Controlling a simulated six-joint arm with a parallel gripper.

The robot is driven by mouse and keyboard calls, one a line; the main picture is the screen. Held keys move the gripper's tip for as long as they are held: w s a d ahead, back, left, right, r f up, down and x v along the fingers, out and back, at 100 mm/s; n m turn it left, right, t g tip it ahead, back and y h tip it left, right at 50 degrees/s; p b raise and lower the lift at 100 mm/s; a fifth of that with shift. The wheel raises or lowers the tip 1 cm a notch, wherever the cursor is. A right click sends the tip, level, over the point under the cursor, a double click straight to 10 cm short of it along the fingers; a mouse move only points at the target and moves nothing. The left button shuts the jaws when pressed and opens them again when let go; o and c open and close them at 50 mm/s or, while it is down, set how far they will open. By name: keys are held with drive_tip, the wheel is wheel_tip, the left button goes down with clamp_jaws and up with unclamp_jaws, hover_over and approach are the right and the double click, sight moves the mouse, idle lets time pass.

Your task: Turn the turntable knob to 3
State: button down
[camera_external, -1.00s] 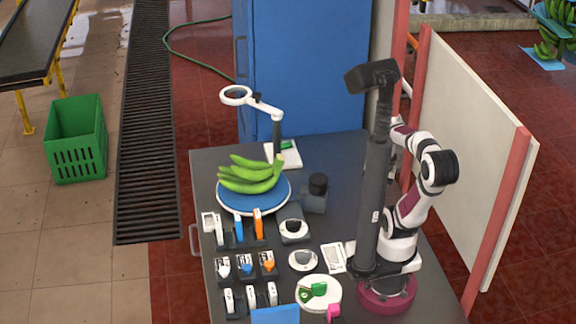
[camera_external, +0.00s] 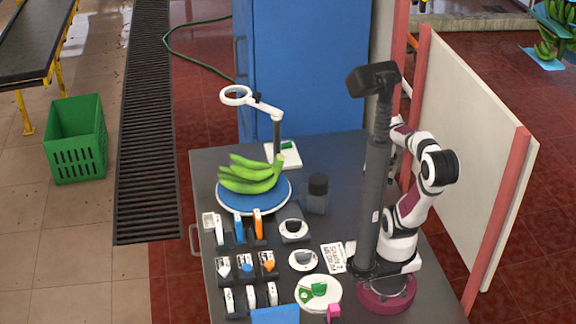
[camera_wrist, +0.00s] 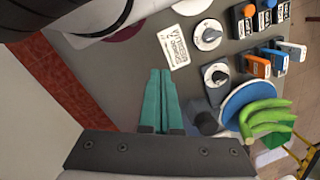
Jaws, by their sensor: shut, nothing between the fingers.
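The turntable (camera_external: 228,206) is a blue disc with a white rim, and it also shows in the wrist view (camera_wrist: 233,108). Green bananas (camera_external: 250,176) lie on it. A dial with a white face on a dark base (camera_external: 293,230) is near its front right edge; it also shows in the wrist view (camera_wrist: 216,74). A second round white dial (camera_external: 303,260) is nearer the front, also in the wrist view (camera_wrist: 206,36). I cannot read their numbers. My gripper (camera_wrist: 160,72) has teal fingers shut together, empty, apart from both dials. It is hidden in the external view.
A dark-capped jar (camera_external: 318,194) stands right of the turntable. Orange and blue switches (camera_external: 248,227) and smaller knobs stand left of the dials. A printed card (camera_external: 333,257) lies beside them. A magnifier stand (camera_external: 277,130) is at the back. Grey tabletop is clear at back right.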

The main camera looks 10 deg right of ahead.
idle(0.3)
drive_tip(key=c, duration=1.4)
unclamp_jaws()
drive_tip(key=shift+w+a+r+n, duration=0.1)
drive_tip(key=shift+w+n, duration=0.15)
drive_tip(key=shift+n, duration=0.05)
drive_tip(key=o, duration=0.5)
drive_tip(key=w+a+n, duration=0.1)
drive_tip(key=w+n, duration=0.1)
drive_tip(key=n, duration=0.1)
drive_tip(key=w+a+n, duration=0.2)
drive_tip(key=w+n, duration=0.1)
drive_tip(key=w+a+r+n+h, duration=0.1)
drive_tip(key=w+n, duration=0.2)
drive_tip(key=shift+w+a+n, duration=0.2)
drive_tip(key=shift+a+n, duration=0.05)
drive_tip(key=shift+n, duration=0.05)
drive_tip(key=shift+o, duration=0.5)
drive_tip(key=w+a+f+n, duration=0.1)
drive_tip(key=w+a+n, duration=0.3)
drive_tip(key=n, duration=0.1)
drive_tip(key=shift+a, duration=0.15)
drive_tip(key=n, duration=0.8)
hover_over(294, 221)
wheel_tip(294, 221, down, 3)
drive_tip(key=shift+h, duration=0.4)
wheel_tip(294, 221, down, 16)
drive_tip(key=shift+r, duration=0.1)
drive_tip(key=shift+c, duration=0.2)
